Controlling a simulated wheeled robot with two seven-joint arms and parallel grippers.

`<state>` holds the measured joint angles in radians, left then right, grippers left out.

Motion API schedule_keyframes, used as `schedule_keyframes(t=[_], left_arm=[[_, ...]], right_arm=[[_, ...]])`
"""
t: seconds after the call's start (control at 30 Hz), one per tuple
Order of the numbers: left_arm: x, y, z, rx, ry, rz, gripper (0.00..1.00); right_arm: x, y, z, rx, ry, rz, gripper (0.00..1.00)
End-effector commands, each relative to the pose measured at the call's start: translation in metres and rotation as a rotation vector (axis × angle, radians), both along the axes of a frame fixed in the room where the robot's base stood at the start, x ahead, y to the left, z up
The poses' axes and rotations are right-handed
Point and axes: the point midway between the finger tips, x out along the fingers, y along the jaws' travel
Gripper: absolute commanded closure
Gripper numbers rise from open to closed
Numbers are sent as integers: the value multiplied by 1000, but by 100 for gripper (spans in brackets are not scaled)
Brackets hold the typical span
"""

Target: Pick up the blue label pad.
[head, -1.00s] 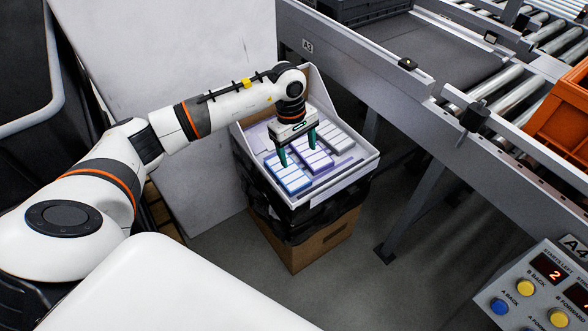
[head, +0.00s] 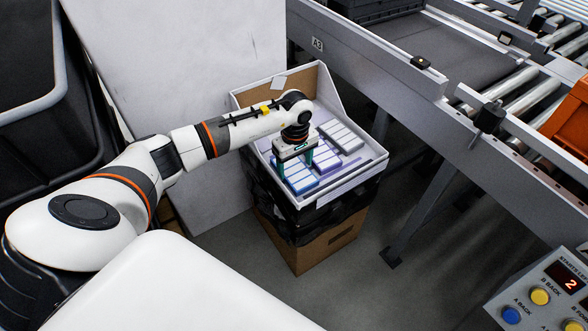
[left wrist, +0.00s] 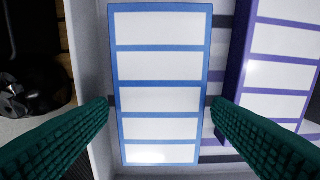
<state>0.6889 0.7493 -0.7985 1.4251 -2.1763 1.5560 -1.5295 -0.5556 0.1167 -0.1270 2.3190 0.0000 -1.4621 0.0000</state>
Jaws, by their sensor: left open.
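The blue label pad (head: 303,183) lies in the shallow white tray (head: 357,180), at its near left. It has white labels in blue borders and fills the middle of the left wrist view (left wrist: 160,98). My left gripper (head: 295,169) is open above it, pointing down. In the left wrist view the green fingers (left wrist: 160,106) stand on either side of the pad, with gaps beside its long edges. Nothing is held. My right gripper is not in view.
A purple-bordered pad (head: 328,160) lies close to the right of the blue one, and a grey pad (head: 341,137) lies farther back. The tray stands on a black-wrapped cardboard box (head: 318,243). A pale panel (head: 180,65) is behind; a conveyor frame (head: 480,140) runs at right.

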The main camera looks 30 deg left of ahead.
Motion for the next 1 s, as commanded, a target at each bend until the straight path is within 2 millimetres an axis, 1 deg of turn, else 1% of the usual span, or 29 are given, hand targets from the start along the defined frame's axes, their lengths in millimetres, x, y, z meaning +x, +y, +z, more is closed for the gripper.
schedule_keyframes(t=[0.03,0.13,0.37,0.4,0.47,0.5,0.6,0.8,0.87,0.93,1.0], left_arm=[[-1,-1,-10,-2,2,1,26],[0,0,-17,-1,-1,0,26],[0,0,-19,0,-1,0,26],[0,0,-19,0,-1,0,28],[0,0,-19,0,-1,0,38],[0,0,-18,0,-1,0,44],[0,0,-18,-1,-2,0,59],[1,0,-17,-1,-2,0,59],[1,0,-14,0,-3,-1,59],[1,0,-5,0,-5,-1,59],[1,0,7,0,-4,0,59]], right_arm=[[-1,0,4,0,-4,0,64],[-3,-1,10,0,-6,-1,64],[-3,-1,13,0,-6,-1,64],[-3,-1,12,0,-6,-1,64],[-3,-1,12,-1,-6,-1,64],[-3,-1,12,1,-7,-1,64],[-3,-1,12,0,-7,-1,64],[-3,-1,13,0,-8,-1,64],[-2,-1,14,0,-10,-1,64],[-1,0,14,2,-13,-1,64],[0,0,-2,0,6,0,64]])
